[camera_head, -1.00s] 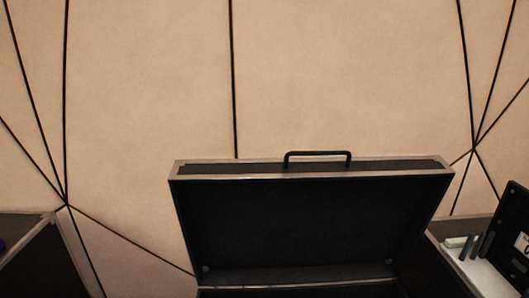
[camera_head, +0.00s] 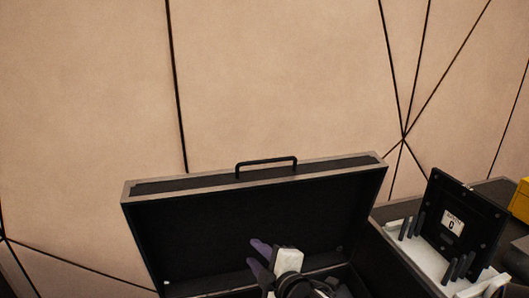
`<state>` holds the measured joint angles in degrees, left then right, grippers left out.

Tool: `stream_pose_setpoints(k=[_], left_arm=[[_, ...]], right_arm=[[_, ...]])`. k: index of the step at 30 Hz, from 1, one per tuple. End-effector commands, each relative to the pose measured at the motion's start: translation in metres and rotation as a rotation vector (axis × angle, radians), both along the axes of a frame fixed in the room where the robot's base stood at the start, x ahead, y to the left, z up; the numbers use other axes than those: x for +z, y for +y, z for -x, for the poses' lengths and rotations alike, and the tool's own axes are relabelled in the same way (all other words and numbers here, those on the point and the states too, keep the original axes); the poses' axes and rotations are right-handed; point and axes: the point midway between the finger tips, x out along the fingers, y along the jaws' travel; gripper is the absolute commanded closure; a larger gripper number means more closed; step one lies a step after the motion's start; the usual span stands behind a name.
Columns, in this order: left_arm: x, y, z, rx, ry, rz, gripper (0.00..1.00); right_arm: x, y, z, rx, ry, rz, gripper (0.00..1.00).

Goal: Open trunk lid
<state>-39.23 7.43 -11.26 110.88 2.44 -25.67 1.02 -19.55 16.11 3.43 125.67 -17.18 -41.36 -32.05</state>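The trunk has a black lid (camera_head: 240,230) with a pale metal edge and a black handle (camera_head: 266,163) on its top rim. The lid stands raised, with its dark inner face toward me. Only a little of the trunk's body shows at the bottom edge. My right gripper (camera_head: 254,254) is in front of the lower part of the lid's inner face. Its two dark purple fingers point up and left and are spread, with nothing between them. I cannot tell whether it touches the lid. My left gripper is not in view.
To the right, a dark surface (camera_head: 400,262) bears a white tray with black posts and an upright black panel (camera_head: 462,224) labelled "0". A yellow box (camera_head: 521,200) stands at the far right. A beige wall with dark seams rises behind.

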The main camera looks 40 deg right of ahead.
Motion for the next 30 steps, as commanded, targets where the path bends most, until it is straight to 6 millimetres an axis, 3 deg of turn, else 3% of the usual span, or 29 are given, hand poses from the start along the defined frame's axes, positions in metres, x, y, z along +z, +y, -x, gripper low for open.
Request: stream_pose_setpoints(k=[1,3,6,9,14,30], left_arm=[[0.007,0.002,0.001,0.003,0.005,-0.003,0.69],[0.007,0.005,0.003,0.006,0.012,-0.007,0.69],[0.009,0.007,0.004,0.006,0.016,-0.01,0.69],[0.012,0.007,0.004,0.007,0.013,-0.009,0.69],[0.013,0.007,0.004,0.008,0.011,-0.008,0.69],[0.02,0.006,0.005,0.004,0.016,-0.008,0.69]], right_arm=[[0.046,-0.019,-0.009,-0.02,-0.042,0.106,0.72],[0.089,-0.041,-0.014,-0.052,-0.076,0.233,0.72],[0.135,-0.063,-0.014,-0.099,-0.105,0.364,0.72],[0.161,-0.076,-0.012,-0.13,-0.12,0.441,0.72],[0.174,-0.086,-0.018,-0.148,-0.125,0.48,0.72],[0.17,-0.126,-0.094,-0.145,-0.125,0.476,0.72]])
